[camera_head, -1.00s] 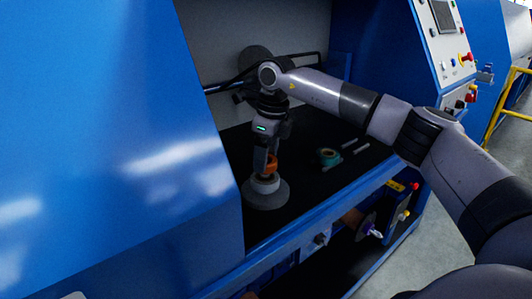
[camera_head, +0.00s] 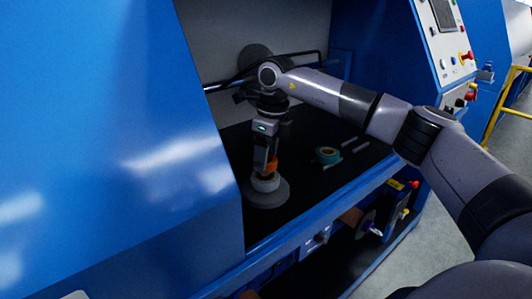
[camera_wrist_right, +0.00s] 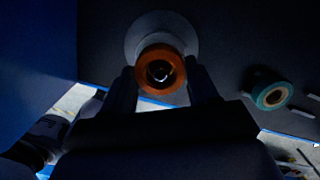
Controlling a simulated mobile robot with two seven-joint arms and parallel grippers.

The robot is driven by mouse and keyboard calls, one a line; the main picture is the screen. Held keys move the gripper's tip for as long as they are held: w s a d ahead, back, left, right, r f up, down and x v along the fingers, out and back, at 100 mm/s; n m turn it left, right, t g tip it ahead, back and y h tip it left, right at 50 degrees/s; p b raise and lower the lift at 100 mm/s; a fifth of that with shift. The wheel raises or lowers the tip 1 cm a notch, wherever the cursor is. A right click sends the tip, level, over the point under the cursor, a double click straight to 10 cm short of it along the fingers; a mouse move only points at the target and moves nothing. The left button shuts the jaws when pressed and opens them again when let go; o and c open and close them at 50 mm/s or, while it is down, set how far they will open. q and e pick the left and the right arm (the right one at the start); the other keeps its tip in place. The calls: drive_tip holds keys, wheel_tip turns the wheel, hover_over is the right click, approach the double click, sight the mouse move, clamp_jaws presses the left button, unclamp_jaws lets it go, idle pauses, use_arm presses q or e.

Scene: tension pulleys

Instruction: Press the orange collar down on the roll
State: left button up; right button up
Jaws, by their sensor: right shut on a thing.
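The orange collar (camera_head: 271,168) sits between the fingers of my right gripper (camera_head: 265,168), which is shut on it. In the right wrist view the collar (camera_wrist_right: 161,70) is a ring seen from above, with a finger of the right gripper (camera_wrist_right: 161,85) on each side and a bright spot in its dark centre. The pale roll (camera_head: 265,183) stands directly below the collar on a wide grey disc (camera_head: 270,197). The right wrist view shows the pale round shape (camera_wrist_right: 143,32) behind the collar. I cannot tell whether collar and roll touch. My left gripper is out of view.
A teal tape roll (camera_head: 327,155) lies on the dark machine bed to the right, with pale rods (camera_head: 354,146) beside it. A blue panel (camera_head: 130,130) closes off the left. The blue front edge (camera_head: 325,220) runs along the bed. A horizontal bar is behind my arm.

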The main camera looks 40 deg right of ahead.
drive_tip(key=shift+f+b, duration=0.65)
drive_tip(key=shift+f, duration=0.7)
drive_tip(key=shift+s+f, duration=0.15)
drive_tip(key=shift+f, duration=0.1)
drive_tip(key=o, duration=1.1)
drive_tip(key=shift+o, duration=0.2)
drive_tip(key=shift+r, duration=0.1)
drive_tip(key=shift+s+d+r, duration=0.1)
drive_tip(key=shift+s+r, duration=0.05)
drive_tip(key=shift+r, duration=1.65)
drive_tip(key=shift+s+d+r, duration=0.1)
drive_tip(key=shift+r, duration=1.65)
drive_tip(key=shift+s, duration=0.1)
